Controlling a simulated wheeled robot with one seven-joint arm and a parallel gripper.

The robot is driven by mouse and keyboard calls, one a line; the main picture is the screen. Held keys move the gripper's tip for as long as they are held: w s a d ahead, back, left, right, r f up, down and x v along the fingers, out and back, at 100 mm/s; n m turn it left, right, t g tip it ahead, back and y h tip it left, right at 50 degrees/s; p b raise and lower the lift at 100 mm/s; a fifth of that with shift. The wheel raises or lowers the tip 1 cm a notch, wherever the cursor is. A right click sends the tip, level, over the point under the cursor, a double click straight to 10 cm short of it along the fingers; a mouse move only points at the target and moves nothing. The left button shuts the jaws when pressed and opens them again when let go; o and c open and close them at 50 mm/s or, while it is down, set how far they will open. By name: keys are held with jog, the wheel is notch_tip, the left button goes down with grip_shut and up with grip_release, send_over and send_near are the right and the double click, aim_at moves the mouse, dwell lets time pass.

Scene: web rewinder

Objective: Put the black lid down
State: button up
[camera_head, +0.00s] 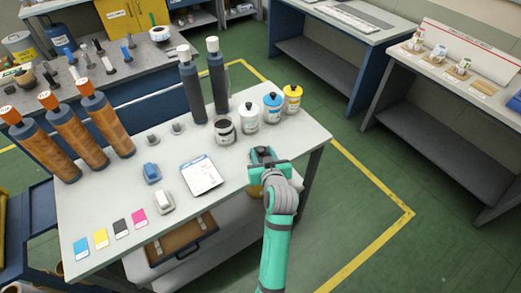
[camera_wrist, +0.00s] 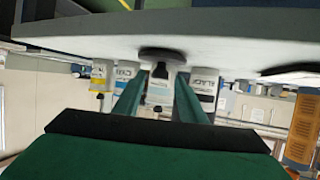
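The black lid (camera_wrist: 162,55) lies flat on the table near its edge, its small knob (camera_wrist: 160,72) standing up; the wrist view is upside down. In the head view the dark lid (camera_head: 262,153) shows at my gripper, partly hidden by it. My gripper (camera_wrist: 160,78) is open, with its two green fingers apart on either side of the knob. Gaps show between the knob and both fingers. In the head view my gripper (camera_head: 265,160) is at the table's right edge. A jar with a dark open top (camera_head: 224,131) stands left of the lid.
White (camera_head: 249,118), blue-capped (camera_head: 272,108) and yellow-capped (camera_head: 292,99) jars stand behind my gripper. A tablet (camera_head: 201,177), two dark bottles (camera_head: 192,90) and several orange-brown cylinders (camera_head: 105,125) are on the table (camera_head: 110,200). Green floor (camera_head: 350,220) is open at right.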

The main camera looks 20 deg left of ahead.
jog(key=v, duration=0.9)
jog(key=s+d+f+m+t+h, duration=0.1)
jog(key=s+d+f+m+h, duration=0.15)
jog(key=s+f, duration=0.2)
jog(key=s+d+f+m+t+h, duration=0.1)
jog(key=s+d+f, duration=0.2)
jog(key=s, duration=0.3)
jog(key=s+d+f+m+h, duration=0.2)
jog(key=s+f, duration=0.1)
jog(key=s, duration=0.3)
jog(key=s+d+r+t, duration=0.1)
jog(key=s+d, duration=0.2)
jog(key=s, duration=0.6)
jog(key=s+d+r+h, duration=0.1)
jog(key=s+d+r, duration=0.1)
jog(key=s, duration=0.8)
jog(key=shift+d+r+t, duration=0.35)
jog(key=shift+d+t, duration=0.05)
jog(key=shift+d, duration=0.35)
